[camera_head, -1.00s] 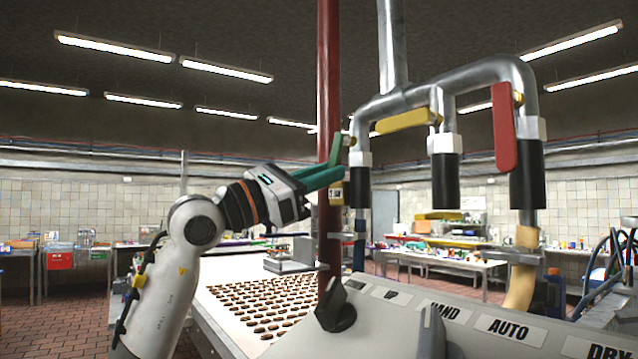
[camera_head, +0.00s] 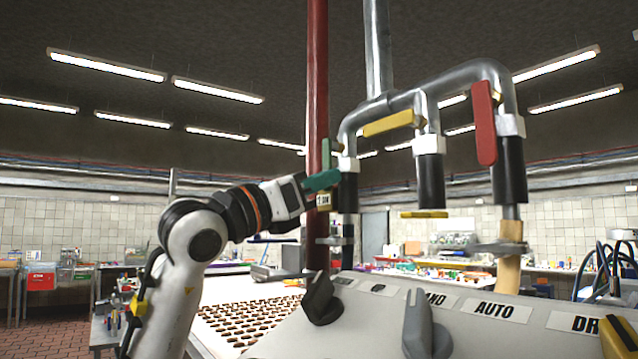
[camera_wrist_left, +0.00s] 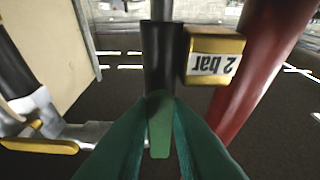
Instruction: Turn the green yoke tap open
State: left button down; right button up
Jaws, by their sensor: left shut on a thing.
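The green tap handle (camera_wrist_left: 160,125) lies between the teal fingertips of my left gripper (camera_wrist_left: 160,108) in the left wrist view, in front of a black pipe sleeve (camera_wrist_left: 163,60). My left gripper is shut on it. In the head view my left gripper (camera_head: 335,179) reaches in from the left to the leftmost black sleeve (camera_head: 347,190), beside the red pipe. Its fingers hide part of the handle there. My right gripper is not in view.
The red vertical pipe (camera_head: 317,100) and a yellow "2 bar" block (camera_wrist_left: 215,55) are close to my left gripper. A yellow handle (camera_head: 388,124) and a red handle (camera_head: 484,122) are on the other pipe branches. A control panel (camera_head: 380,310) with knobs stands below.

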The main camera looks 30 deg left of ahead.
pick_arm(q)
jog(key=shift+d+f, duration=0.1)
jog(key=shift+f, duration=0.05)
jog(key=c, duration=1.4)
grip_release()
jog(key=shift+o, duration=0.2)
jog(key=b+v, duration=0.5)
jog(key=v, duration=0.7)
